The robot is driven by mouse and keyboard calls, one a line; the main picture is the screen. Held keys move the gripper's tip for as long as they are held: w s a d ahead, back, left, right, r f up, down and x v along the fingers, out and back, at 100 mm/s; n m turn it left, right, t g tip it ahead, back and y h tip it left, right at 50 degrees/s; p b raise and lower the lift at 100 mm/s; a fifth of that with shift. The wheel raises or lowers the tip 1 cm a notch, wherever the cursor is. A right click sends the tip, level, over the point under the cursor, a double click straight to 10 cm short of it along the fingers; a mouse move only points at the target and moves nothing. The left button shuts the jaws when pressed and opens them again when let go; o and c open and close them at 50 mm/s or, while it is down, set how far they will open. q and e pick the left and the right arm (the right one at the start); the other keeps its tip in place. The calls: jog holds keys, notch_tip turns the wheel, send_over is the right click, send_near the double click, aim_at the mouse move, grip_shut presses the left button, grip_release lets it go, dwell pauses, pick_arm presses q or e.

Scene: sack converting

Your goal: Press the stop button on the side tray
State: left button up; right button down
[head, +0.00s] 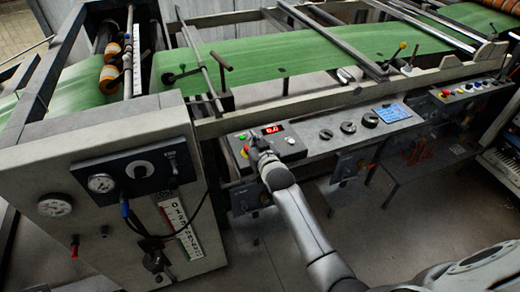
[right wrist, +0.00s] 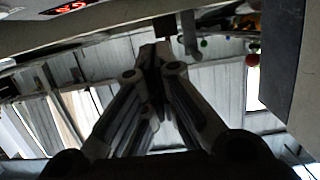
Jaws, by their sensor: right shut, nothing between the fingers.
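A control box (head: 284,145) with a lit red display sits on the grey side tray (head: 330,146) in the head view. A small red button (head: 245,151) and a green button (head: 242,137) show at its left end; I cannot read which one is marked stop. My right gripper (head: 254,139) is shut and empty, with its fingertips over the box just right of these buttons. I cannot tell whether it touches the box. In the right wrist view the closed fingers (right wrist: 155,50) point up the picture. My left gripper is not in view.
Black knobs (head: 348,127) and a blue label plate (head: 393,113) lie along the tray to the right. A second panel (head: 470,90) with coloured buttons stands farther right. A grey gauge cabinet (head: 100,150) stands at left. Green sacking (head: 300,50) runs behind.

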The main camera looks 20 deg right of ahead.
jog(key=v, duration=0.7)
jog(key=shift+b, duration=0.4)
jog(key=shift+d, duration=0.1)
jog(key=s+a+f+n+g, duration=0.1)
jog(key=s+f+g, duration=0.2)
jog(key=s+f, duration=0.65)
jog(key=s+f+g, duration=0.2)
jog(key=s+f, duration=0.2)
jog(key=f, duration=1)
jog(key=s+a+f+n+g, duration=0.1)
jog(key=s+f+g, duration=0.35)
jog(key=f, duration=0.75)
jog(key=s+d+f+g, duration=0.1)
jog(key=s+f, duration=0.4)
jog(key=s, duration=0.6)
jog(key=s+d+f+g, duration=0.1)
jog(key=s+f, duration=0.4)
jog(key=s, duration=0.7)
jog(key=s+d+f+g, duration=0.2)
jog(key=s+f, duration=0.3)
jog(key=s, duration=0.6)
jog(key=shift+s+g, duration=0.25)
jog(key=shift+g, duration=0.2)
jog(key=shift+f, duration=0.1)
